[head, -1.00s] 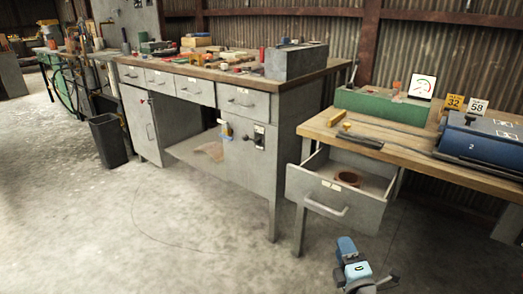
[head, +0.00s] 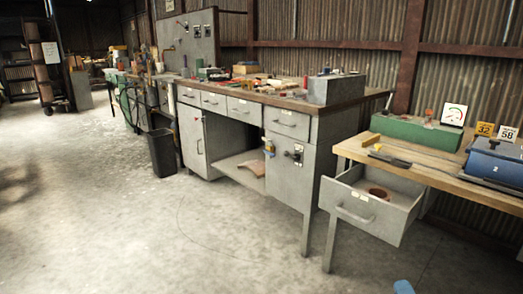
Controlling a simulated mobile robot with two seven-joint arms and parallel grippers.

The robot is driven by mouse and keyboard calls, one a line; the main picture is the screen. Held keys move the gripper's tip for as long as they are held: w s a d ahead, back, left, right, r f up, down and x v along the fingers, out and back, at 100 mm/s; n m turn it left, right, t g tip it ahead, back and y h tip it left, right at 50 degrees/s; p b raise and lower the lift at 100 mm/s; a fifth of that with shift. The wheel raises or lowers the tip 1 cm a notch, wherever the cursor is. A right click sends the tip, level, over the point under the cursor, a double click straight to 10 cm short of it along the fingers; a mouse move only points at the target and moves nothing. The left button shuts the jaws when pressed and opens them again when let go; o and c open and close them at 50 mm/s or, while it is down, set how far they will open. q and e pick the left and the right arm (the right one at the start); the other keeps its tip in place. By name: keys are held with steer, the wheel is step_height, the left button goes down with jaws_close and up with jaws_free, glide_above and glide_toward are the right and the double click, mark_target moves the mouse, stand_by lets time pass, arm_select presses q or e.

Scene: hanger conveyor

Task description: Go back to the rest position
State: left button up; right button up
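A small blue part of my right arm (head: 403,287) shows at the bottom edge of the head view, to the right of the middle. It is over the floor in front of the open drawer. The fingers of the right gripper are cut off by the frame, so I cannot see whether they are open or hold anything. My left gripper is not in the head view.
An open drawer (head: 364,211) with a reddish-brown round thing (head: 379,193) inside juts from the wooden-topped table (head: 440,163) at right. A long grey workbench (head: 318,152) stands beside it, with a black bin (head: 161,153) at its left. The floor at left is clear.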

steer(key=s+a+r+m+g+y, duration=0.35)
steer(key=s+a+m+y, duration=0.2)
steer(key=s+a, duration=0.4)
steer(key=s+a+r+m+g+y, duration=0.35)
steer(key=s+a+m, duration=0.4)
steer(key=s, duration=0.25)
steer(key=w+a+r+m+t+p, duration=0.1)
steer(key=a+r+m+t+p, duration=0.15)
steer(key=r+p, duration=0.35)
steer(key=a+r+m+t+p, duration=0.25)
steer(key=r+p, duration=0.25)
steer(key=r, duration=0.3)
arm_select(q)
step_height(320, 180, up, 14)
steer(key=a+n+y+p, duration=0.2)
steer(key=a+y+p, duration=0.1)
steer(key=p, duration=1.4)
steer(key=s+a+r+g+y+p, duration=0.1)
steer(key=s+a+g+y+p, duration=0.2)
steer(key=p, duration=1.5)
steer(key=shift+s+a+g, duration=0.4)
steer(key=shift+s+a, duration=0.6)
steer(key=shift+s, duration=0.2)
arm_select(e)
steer(key=s+d+r+g+h, duration=0.4)
steer(key=d+g+h, duration=0.1)
steer(key=d, duration=0.3)
steer(key=shift+d+r+g+h, duration=0.2)
steer(key=shift+g+h, duration=0.2)
steer(key=shift+g, duration=0.4)
